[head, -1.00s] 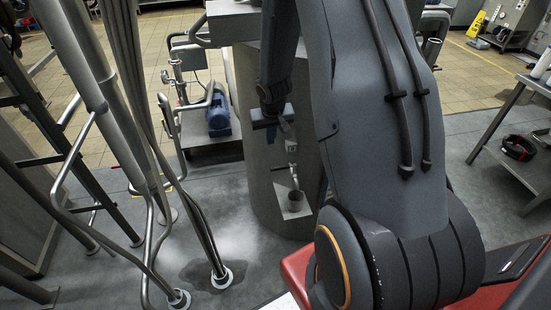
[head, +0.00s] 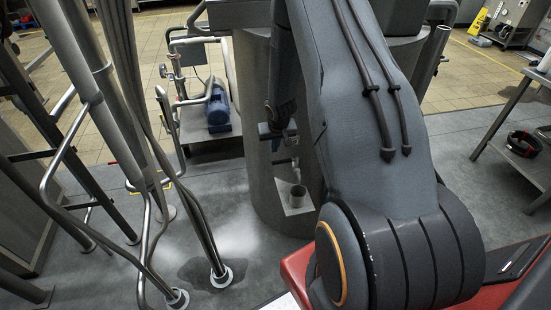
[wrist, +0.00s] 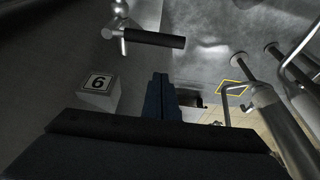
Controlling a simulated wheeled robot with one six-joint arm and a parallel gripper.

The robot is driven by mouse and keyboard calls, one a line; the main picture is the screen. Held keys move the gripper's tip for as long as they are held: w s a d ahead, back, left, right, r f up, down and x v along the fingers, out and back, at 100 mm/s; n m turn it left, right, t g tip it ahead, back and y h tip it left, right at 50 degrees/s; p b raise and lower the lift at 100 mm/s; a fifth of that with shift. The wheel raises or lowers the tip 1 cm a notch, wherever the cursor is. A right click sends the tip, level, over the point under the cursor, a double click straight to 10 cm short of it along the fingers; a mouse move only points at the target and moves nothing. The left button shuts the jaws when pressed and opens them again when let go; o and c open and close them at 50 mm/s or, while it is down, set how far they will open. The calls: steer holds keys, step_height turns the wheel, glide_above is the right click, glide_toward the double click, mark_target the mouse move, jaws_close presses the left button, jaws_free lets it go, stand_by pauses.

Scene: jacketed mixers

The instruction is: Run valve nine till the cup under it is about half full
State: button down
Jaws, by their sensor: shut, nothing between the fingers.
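In the wrist view, which is upside down, a number plate (wrist: 97,82) reads as 6, so 9 upright. Beyond it is a metal valve (wrist: 121,28) with a black lever (wrist: 157,39) pointing sideways in the picture. My gripper (wrist: 161,78) is shut and empty, apart from the lever and beside the plate. In the head view my gripper (head: 276,135) is partly hidden by my arm.
Pipes (head: 205,235) and hoses rise from floor flanges at left, beside a dark wet patch. A blue pump (head: 218,108) on a cart stands behind. A metal table (head: 520,150) is at right. Grey floor between pipes and tank is clear.

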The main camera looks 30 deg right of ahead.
steer(key=shift+s+a+f+b, duration=0.1)
steer(key=shift+s+a+b, duration=0.15)
steer(key=shift+s, duration=0.7)
steer(key=shift+s+a+f+b, duration=0.15)
steer(key=shift+s+a, duration=0.1)
steer(key=shift+s, duration=0.7)
steer(key=shift+a+r+p, duration=0.1)
steer(key=shift+p, duration=0.2)
